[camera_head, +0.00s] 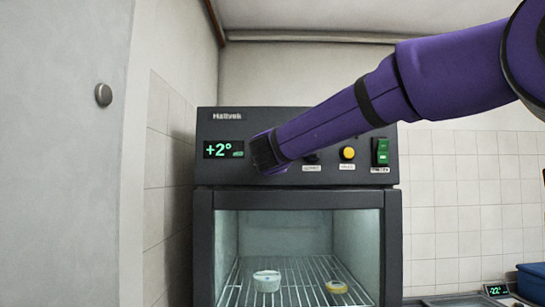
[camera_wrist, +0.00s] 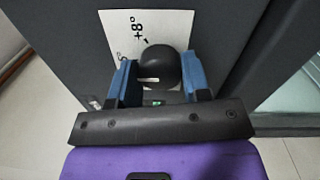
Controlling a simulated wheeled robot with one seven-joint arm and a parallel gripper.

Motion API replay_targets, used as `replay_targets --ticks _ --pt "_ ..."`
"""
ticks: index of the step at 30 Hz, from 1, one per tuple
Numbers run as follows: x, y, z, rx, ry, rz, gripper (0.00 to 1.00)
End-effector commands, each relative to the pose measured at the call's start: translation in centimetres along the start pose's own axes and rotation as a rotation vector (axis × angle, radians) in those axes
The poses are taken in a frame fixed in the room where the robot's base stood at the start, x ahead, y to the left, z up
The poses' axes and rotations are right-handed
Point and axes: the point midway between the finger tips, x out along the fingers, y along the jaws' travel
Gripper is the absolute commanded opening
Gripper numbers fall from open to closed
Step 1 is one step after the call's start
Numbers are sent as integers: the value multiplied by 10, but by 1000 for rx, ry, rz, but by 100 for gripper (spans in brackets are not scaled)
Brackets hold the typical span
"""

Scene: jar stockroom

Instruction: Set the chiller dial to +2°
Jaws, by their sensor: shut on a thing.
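The chiller (camera_head: 297,196) is a dark cabinet with a control panel on top, and its green display (camera_head: 222,149) reads +2°. The dial (camera_wrist: 161,62) is a round black knob with a pale line on it, in front of a white scale plate (camera_wrist: 119,33) marked +8°. My gripper (camera_wrist: 157,72) is shut on the dial, with one blue finger on either side. The fingers and the lower part of the knob hide the rest of the scale. In the head view my arm's end covers the dial.
A yellow button (camera_head: 347,153) and a green switch (camera_head: 382,152) sit right of my arm on the panel. Behind the glass, a white-lidded jar (camera_head: 267,281) and a yellow-rimmed one (camera_head: 336,287) stand on a wire shelf.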

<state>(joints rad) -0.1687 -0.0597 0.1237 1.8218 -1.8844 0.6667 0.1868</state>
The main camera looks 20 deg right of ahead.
Motion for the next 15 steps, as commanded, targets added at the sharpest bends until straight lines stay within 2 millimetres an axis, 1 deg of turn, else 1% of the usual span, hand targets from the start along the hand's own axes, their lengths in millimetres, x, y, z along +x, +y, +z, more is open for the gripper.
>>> replay_targets --ticks 15 --pt "0 0 0 -489 19 13 20"
